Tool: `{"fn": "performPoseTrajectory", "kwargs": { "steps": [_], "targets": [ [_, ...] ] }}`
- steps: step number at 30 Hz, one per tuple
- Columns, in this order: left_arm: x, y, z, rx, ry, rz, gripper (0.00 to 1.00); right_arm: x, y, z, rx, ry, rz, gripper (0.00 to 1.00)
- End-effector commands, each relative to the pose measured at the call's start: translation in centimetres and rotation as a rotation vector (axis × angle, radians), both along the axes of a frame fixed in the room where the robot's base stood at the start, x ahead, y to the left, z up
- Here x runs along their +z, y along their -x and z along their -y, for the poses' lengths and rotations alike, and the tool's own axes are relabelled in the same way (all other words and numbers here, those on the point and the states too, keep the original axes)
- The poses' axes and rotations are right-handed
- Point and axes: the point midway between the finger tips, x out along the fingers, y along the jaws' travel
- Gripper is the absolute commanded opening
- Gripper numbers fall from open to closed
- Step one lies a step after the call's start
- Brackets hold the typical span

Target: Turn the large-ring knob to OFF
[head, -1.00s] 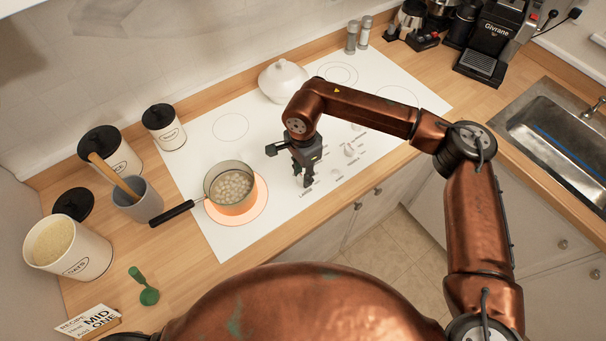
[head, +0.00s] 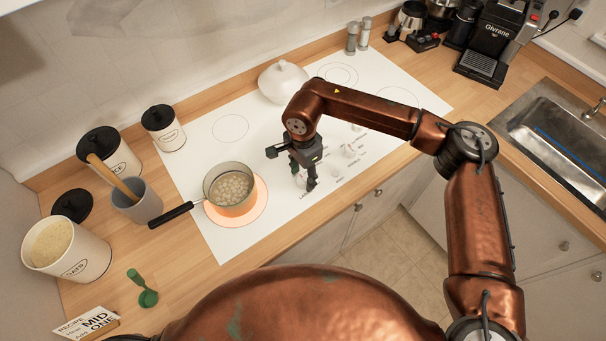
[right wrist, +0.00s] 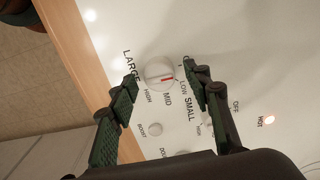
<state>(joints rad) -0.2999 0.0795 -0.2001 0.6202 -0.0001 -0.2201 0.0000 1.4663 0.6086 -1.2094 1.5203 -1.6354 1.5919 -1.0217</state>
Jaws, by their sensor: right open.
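My right gripper (right wrist: 162,80) is open and empty, one finger on either side of the knob in that view. I cannot tell whether either finger touches it. In the head view my right gripper (head: 308,184) points down over the front of the white cooktop (head: 215,160) and partly covers the knob. My left gripper is out of view.
A pot of round pale food (head: 234,187) sits on a glowing orange burner (head: 248,213), left of my gripper. A white lidded dish (head: 283,82) stands behind. Another knob (head: 350,150) is to the right. The cooktop between pot and gripper is clear.

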Motion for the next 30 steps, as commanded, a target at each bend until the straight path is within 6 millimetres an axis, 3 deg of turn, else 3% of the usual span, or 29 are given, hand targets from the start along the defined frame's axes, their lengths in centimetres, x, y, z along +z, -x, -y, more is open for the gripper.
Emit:
{"fn": "performPoseTrajectory", "kwargs": {
  "steps": [8, 21, 30],
  "targets": [
    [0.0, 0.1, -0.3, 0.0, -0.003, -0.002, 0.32, 0.7, 0.0, 0.0, 0.0, -0.001, 0.001, 0.45],
    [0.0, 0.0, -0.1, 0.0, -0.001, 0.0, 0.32, 9.0, -0.1, 0.0, -0.001, 0.0, 0.002, 0.45],
    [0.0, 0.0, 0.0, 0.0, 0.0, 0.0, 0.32, 11.9, 0.0, 0.0, -0.001, 0.001, -0.001, 0.45]
  ]
}}
